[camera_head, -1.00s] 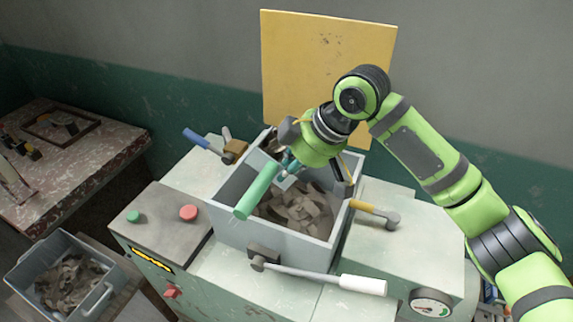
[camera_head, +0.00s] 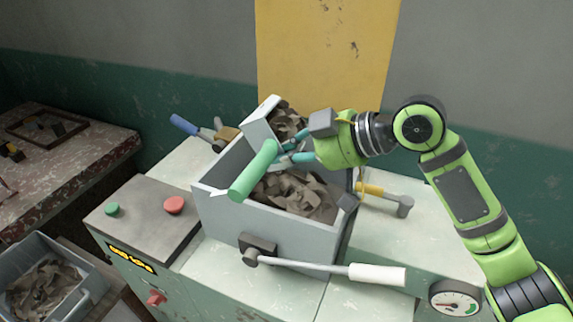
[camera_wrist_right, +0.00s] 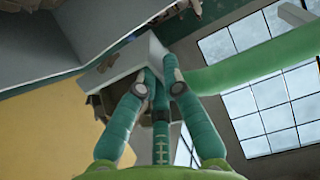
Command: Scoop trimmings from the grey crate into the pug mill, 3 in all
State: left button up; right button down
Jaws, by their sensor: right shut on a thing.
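My right gripper (camera_head: 286,158) is shut on the green handle (camera_head: 253,172) of a scoop, held over the pug mill's hopper. The scoop's pale grey pan (camera_head: 259,128) is raised and tilted at the hopper's back edge, with brown trimmings (camera_head: 288,123) visible at it. In the wrist view, the fingers (camera_wrist_right: 157,84) close at the pan (camera_wrist_right: 150,55). The pug mill's grey hopper (camera_head: 222,207) holds a heap of trimmings (camera_head: 298,193). The grey crate (camera_head: 97,289), with more trimmings, is at lower left, partly cut off. My left gripper is not in view.
A lever with a white grip (camera_head: 376,274) crosses the mill's front. A yellow-handled tool (camera_head: 380,190) lies right of the hopper, and blue-handled tools (camera_head: 186,125) lie behind left. A yellow board (camera_head: 330,60) stands behind. A worn table (camera_head: 95,165) is at left.

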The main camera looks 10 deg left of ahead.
jog(key=f+y+b, duration=0.1)
jog(key=y+b, duration=0.1)
jog(key=b, duration=0.1)
jog(key=shift+f+t+b, duration=0.1)
jog(key=shift+t+b, duration=0.2)
jog(key=shift+b, duration=0.05)
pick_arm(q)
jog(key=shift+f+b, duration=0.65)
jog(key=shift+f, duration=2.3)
pick_arm(e)
jog(key=shift+y, duration=0.6)
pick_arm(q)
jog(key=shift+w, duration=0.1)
pick_arm(e)
jog(key=shift+r, duration=0.2)
